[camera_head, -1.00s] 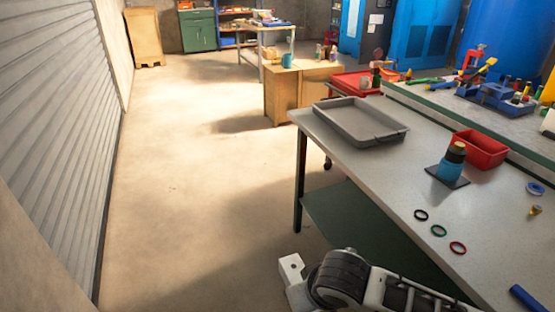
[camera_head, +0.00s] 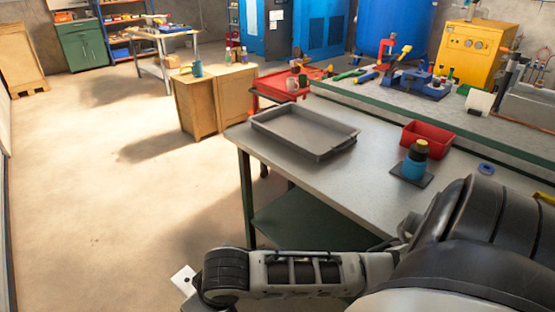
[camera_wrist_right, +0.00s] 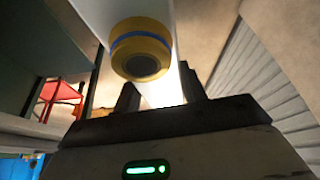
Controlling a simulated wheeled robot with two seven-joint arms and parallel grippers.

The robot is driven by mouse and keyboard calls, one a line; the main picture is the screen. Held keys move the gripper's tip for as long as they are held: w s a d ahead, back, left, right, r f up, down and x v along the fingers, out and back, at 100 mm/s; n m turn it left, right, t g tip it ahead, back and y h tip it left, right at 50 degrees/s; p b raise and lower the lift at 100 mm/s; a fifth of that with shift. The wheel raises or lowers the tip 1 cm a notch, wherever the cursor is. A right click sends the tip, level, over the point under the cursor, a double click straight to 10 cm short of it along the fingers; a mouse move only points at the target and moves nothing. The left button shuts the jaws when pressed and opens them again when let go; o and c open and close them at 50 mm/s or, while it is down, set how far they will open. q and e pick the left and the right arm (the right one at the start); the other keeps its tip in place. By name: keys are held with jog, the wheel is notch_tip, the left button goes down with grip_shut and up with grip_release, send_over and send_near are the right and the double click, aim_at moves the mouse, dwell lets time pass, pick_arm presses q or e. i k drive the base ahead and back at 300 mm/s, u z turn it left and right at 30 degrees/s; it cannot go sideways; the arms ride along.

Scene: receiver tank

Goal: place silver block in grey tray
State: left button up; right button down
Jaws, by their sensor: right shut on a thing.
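The grey tray (camera_head: 305,132) lies empty near the left end of the metal workbench (camera_head: 375,190) in the head view. My right gripper (camera_wrist_right: 160,88) shows in the right wrist view, shut on a very bright, pale piece between its fingers, which I take as the silver block (camera_wrist_right: 162,96). Glare and the fingers hide most of its shape. In the head view my right arm reaches across the lower right, in front of the bench, with the tray beyond it. The gripper's hold is not clear there. My left gripper is not in view.
A red bin (camera_head: 428,138) and a blue bottle (camera_head: 415,160) on a dark pad stand right of the tray. A red cart (camera_head: 285,84) and wooden desk (camera_head: 215,98) stand behind. A yellow-ended cylinder (camera_wrist_right: 142,52) shows above my right fingers. The left floor is clear.

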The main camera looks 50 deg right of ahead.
aim_at(286, 130)
jog(key=i, duration=2.05)
jog(key=z, duration=2.1)
jog(key=i, duration=0.15)
jog(key=z, duration=0.2)
